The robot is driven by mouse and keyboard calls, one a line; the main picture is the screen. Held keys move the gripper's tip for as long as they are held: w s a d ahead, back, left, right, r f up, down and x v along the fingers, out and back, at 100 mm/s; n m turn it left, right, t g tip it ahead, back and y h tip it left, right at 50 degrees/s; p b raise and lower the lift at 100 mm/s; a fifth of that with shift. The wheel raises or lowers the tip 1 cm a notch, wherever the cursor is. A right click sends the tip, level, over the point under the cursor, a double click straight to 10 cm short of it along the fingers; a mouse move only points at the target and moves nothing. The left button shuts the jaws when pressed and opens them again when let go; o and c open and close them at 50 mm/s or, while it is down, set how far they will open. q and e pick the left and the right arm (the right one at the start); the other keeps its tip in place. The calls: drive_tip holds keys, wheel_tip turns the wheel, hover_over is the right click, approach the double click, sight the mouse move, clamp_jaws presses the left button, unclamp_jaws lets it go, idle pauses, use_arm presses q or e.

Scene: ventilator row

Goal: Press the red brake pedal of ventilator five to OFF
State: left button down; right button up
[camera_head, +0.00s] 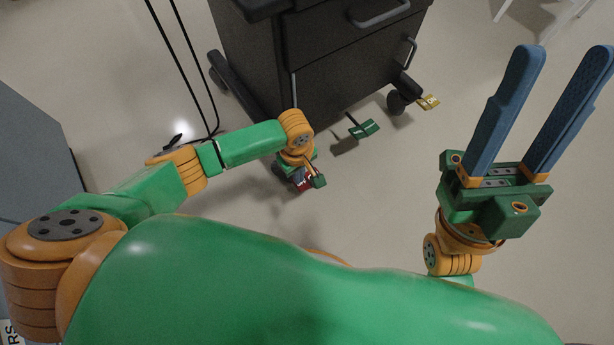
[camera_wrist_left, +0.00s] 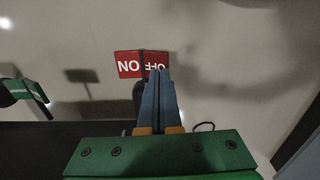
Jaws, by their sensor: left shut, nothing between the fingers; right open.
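The red brake pedal (camera_wrist_left: 127,64) has white ON and OFF lettering, which reads upside down in the left wrist view. In the head view, a small red part of it (camera_head: 301,178) shows beneath my left wrist at the cart's lower corner. My left gripper (camera_wrist_left: 158,74) is shut and empty, its blue fingers together. Its tips overlap the OFF end of the pedal in the left wrist view; I cannot tell whether they touch it. In the head view its fingers are hidden. My right gripper (camera_head: 565,55) is open and empty, raised at the right, away from the pedal.
The dark ventilator cart (camera_head: 345,60) stands on casters at top centre. A green pedal (camera_head: 364,129) and a yellow pedal (camera_head: 428,102) stick out at its other casters. Black cables (camera_head: 180,60) hang left of it. A grey cabinet (camera_head: 35,140) is at left.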

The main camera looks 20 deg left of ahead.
idle(0.4)
use_arm(q)
drive_tip(key=shift+f+b, duration=0.5)
drive_tip(key=shift+f, duration=0.3)
